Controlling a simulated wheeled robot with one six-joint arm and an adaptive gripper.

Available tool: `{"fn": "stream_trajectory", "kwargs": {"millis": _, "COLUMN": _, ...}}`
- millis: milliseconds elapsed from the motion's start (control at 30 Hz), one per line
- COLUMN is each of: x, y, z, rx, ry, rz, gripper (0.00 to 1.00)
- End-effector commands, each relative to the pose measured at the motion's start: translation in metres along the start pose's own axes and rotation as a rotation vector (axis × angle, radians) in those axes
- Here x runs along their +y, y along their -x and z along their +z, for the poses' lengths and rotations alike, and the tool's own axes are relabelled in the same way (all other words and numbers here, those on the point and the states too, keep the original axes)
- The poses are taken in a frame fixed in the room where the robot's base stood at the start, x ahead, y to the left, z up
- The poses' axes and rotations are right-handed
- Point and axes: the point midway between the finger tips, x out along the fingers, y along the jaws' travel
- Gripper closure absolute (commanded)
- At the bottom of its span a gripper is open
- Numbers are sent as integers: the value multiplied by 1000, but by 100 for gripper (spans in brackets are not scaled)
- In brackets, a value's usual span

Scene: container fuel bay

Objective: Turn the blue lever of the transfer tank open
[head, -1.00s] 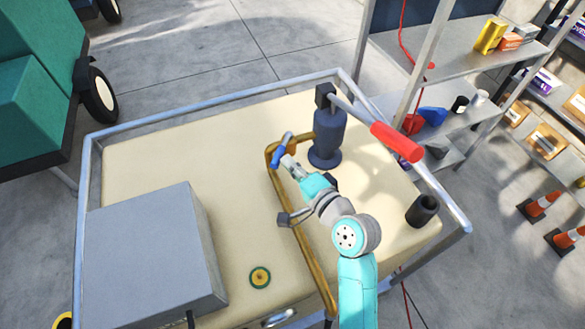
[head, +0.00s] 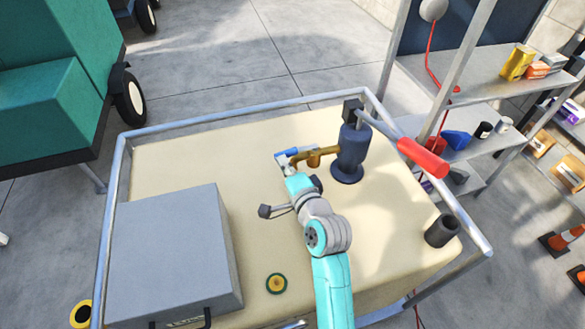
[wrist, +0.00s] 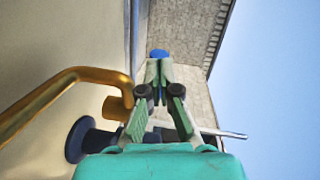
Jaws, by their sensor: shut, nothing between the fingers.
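The blue lever (head: 291,152) shows as a small blue bar at the left end of a brass pipe (head: 316,157), beside the dark blue hand pump (head: 352,150). My gripper (head: 288,169) is right at the lever, on its near side. In the wrist view my gripper's fingertips (wrist: 158,70) are together with nothing between them. A blue piece (wrist: 159,53) shows just beyond the tips; I cannot tell whether they touch it. The brass pipe (wrist: 70,80) bends at the left of the wrist view. My gripper partly hides the lever's mount.
The pump's long handle with a red grip (head: 422,158) reaches over the right side. A grey box (head: 170,250) fills the front left of the cream tank top (head: 205,155). A metal rail (head: 240,118) edges it. A dark cup (head: 442,230) stands at the right.

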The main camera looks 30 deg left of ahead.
Motion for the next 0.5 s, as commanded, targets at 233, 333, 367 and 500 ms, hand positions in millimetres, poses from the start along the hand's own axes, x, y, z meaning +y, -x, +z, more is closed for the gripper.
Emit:
{"fn": "stream_trajectory", "kwargs": {"millis": 233, "x": -2, "y": -12, "z": 4, "rx": -1, "ry": 0, "rz": 0, "gripper": 100}}
{"fn": "stream_trajectory", "kwargs": {"millis": 333, "x": -3, "y": -15, "z": 4, "rx": 0, "ry": 0, "rz": 0, "gripper": 100}}
{"fn": "stream_trajectory", "kwargs": {"millis": 367, "x": -3, "y": -16, "z": 4, "rx": 0, "ry": 0, "rz": 0, "gripper": 100}}
{"fn": "stream_trajectory", "kwargs": {"millis": 500, "x": -4, "y": -17, "z": 4, "rx": 0, "ry": 0, "rz": -1, "gripper": 100}}
